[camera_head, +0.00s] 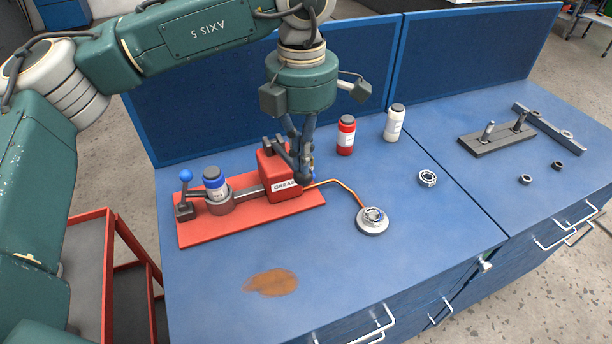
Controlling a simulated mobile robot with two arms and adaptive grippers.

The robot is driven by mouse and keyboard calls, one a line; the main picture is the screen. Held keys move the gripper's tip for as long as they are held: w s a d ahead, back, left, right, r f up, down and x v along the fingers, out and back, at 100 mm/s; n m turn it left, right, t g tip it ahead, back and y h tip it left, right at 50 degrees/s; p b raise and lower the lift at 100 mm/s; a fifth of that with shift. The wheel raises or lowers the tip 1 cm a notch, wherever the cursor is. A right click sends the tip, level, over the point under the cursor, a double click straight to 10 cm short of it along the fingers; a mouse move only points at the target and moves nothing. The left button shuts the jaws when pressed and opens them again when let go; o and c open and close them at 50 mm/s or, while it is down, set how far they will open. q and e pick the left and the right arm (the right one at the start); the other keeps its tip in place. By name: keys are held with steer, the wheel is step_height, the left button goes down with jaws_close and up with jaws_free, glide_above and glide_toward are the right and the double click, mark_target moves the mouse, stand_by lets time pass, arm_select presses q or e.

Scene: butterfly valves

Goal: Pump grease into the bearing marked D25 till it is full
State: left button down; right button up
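The grease pump has a red base plate (240,232), a red block labelled "GREAS" (283,186), a lever with a blue ball knob (186,176), and a blue-and-white canister (215,185) in a round holder. A copper-coloured tube (345,186) runs from the block to a bearing (373,214) on a round grey stand (372,227). I cannot read a D25 mark. My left gripper (305,178) points down at the right side of the red block; whether its fingers touch or hold anything is unclear. The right gripper is not in view.
A loose bearing (427,179) lies right of the stand. A dark fixture with pins (497,138) sits far right. A brown stain (271,283) marks the clear front of the blue bench (330,270).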

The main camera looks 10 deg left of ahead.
arm_select(q)
step_height(320, 180, down, 8)
steer(key=s+b, duration=0.1)
steer(key=b, duration=0.5)
steer(key=r+p, duration=0.1)
steer(key=r, duration=0.2)
steer(key=w+r+p, duration=0.1)
steer(key=r+p, duration=0.3)
steer(key=r, duration=0.1)
steer(key=shift+w+a+r, duration=0.1)
steer(key=shift+w+r, duration=0.05)
steer(key=shift+r, duration=0.15)
steer(key=shift+f, duration=0.25)
step_height(320, 180, down, 7)
steer(key=s+b, duration=0.1)
steer(key=b, duration=0.5)
steer(key=r+p, duration=0.1)
steer(key=r, duration=0.1)
steer(key=r+p, duration=0.2)
steer(key=w+r+p, duration=0.1)
steer(key=r+p, duration=0.1)
steer(key=r, duration=0.1)
steer(key=shift+r, duration=0.3)
stand_by(0.3)
